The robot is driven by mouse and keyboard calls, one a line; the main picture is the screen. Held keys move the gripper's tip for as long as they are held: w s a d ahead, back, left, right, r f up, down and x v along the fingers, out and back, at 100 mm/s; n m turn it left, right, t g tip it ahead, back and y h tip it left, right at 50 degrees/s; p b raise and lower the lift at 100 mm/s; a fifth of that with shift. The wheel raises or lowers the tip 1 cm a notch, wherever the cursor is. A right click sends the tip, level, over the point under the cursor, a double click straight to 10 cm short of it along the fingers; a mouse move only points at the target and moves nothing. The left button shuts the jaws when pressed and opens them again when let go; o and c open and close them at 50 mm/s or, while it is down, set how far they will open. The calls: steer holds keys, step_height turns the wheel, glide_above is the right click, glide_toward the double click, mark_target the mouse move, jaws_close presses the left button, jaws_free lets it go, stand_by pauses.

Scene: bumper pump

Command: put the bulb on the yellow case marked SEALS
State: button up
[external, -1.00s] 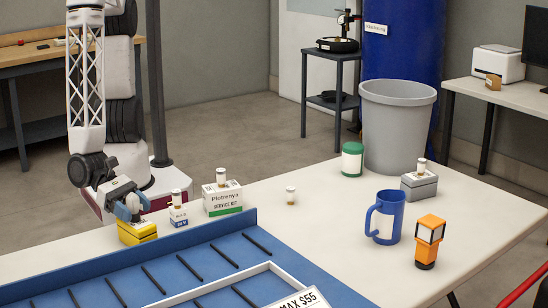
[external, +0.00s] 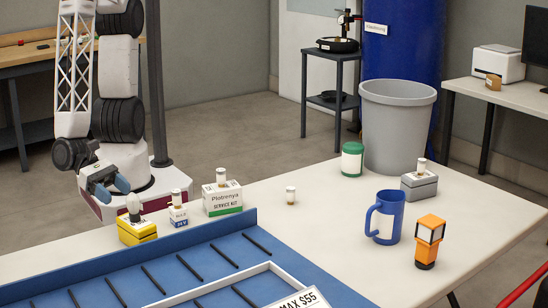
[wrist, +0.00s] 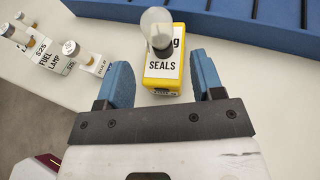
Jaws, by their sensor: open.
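The yellow case (external: 137,231) stands on the table near the blue tray's back edge, and its SEALS label shows in the wrist view (wrist: 163,67). The pale bulb (external: 133,205) sits upright on top of the case; it also shows in the wrist view (wrist: 157,27). My gripper (external: 117,187) is open and empty, behind and above the case in the external view. In the wrist view its blue fingers (wrist: 163,82) are spread, with the case beyond them and the bulb clear of both.
A blue slotted tray (external: 190,258) lies in front. A mug (external: 386,218) and orange lamp (external: 428,243) stand farther right.

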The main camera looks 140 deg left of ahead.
steer(key=shift+v, duration=2.25)
steer(key=s+a+r+n+g+y, duration=0.1)
steer(key=a+r+n+g, duration=0.35)
steer(key=a+n, duration=0.3)
steer(key=a+r+n+g+y, duration=0.2)
steer(key=a+r+n+g, duration=0.3)
steer(key=n, duration=0.4)
steer(key=s+a+r+n+h, duration=0.3)
steer(key=r+n+h, duration=0.1)
steer(key=r+n, duration=0.3)
steer(key=s+a+r+n+h, duration=0.2)
steer(key=s+r+n+h, duration=0.2)
steer(key=r+n, duration=0.4)
steer(key=shift+s+a, duration=0.15)
steer(key=shift+a, duration=0.2)
